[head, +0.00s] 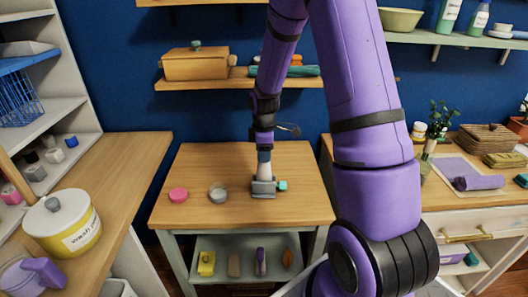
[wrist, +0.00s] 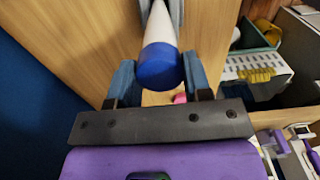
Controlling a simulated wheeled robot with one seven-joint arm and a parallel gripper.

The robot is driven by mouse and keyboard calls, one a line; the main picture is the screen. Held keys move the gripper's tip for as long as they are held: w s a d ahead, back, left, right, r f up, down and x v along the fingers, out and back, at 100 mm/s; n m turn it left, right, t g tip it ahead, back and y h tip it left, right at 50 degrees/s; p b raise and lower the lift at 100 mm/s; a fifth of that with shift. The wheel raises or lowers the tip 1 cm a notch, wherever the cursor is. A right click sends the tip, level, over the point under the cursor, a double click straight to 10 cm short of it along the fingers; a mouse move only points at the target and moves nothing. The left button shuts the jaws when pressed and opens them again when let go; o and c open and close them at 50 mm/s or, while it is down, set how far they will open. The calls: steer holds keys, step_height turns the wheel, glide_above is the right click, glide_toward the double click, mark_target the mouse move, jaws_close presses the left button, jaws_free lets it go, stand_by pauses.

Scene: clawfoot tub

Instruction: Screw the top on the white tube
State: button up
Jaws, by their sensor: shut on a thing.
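The white tube (head: 264,171) stands upright in a grey holder (head: 262,188) with a teal knob, on the small wooden table. It also shows in the wrist view (wrist: 160,30), running up into the grey holder. The blue top (wrist: 160,65) sits at the tube's near end, in line with it. I cannot tell whether its thread is engaged. My gripper (head: 264,150) points down over the tube. In the wrist view its blue fingers (wrist: 158,80) stand on both sides of the top, shut on it. In the head view the top is mostly hidden by the fingers.
A pink round item (head: 178,194) and a grey round jar (head: 218,192) lie left of the holder on the table (head: 230,222). A lower shelf (head: 220,245) holds several small items. Counters stand left and right; a wall shelf (head: 200,85) is behind.

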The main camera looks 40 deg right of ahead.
stand_by(0.3)
steer(key=o, duration=0.9)
steer(key=shift+c, duration=0.6)
